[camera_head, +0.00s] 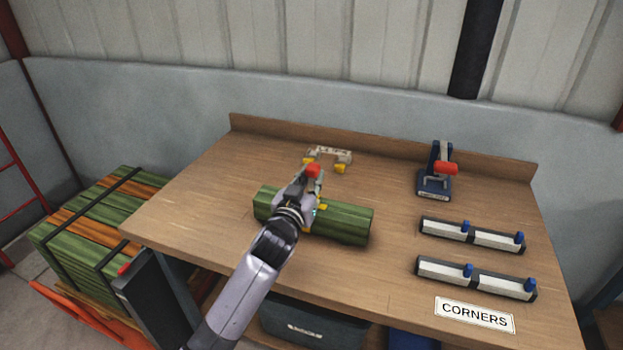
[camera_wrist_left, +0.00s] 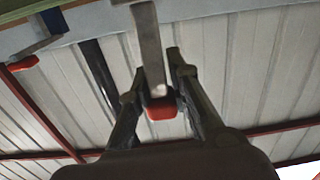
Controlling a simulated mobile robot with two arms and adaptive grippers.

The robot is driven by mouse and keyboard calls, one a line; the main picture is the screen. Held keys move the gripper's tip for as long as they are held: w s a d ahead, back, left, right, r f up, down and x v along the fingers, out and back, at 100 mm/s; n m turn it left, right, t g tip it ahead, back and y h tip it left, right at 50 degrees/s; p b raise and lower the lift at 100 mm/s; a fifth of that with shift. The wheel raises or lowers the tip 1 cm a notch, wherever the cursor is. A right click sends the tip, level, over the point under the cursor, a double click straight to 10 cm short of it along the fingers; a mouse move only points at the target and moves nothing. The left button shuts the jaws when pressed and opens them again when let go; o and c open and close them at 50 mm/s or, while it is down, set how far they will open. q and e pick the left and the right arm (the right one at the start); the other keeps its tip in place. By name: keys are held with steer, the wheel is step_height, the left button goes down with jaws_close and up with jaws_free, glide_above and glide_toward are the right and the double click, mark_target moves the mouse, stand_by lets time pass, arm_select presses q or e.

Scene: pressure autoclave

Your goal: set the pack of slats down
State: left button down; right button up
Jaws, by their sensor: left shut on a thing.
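The pack of slats (camera_head: 345,222), a long green bundle, lies level over the middle of the wooden bench. I cannot tell whether it touches the top. My left gripper (camera_head: 311,180) is above the pack, covering part of it. In the left wrist view its fingers (camera_wrist_left: 160,85) are closed around a grey metal bar (camera_wrist_left: 149,45) with a red end (camera_wrist_left: 161,106). The red end also shows in the head view (camera_head: 313,170). A small yellow part (camera_head: 323,207) shows at the pack by the gripper; how the bar joins the pack is hidden. My right gripper is not in view.
A small bracket with yellow feet (camera_head: 330,155) stands behind the pack. On the right are a blue stand with a red handle (camera_head: 436,185), two pale bars with blue knobs (camera_head: 472,234) and a CORNERS label (camera_head: 474,314). Stacked green and orange slats (camera_head: 100,220) stand left.

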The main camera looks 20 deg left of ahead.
arm_select(q)
steer(key=shift+r, duration=0.25)
steer(key=c, duration=1.5)
jaws_free()
steer(key=shift+f, duration=0.2)
steer(key=s, duration=1.2)
steer(key=shift+a+b, duration=0.1)
steer(key=shift+b, duration=0.25)
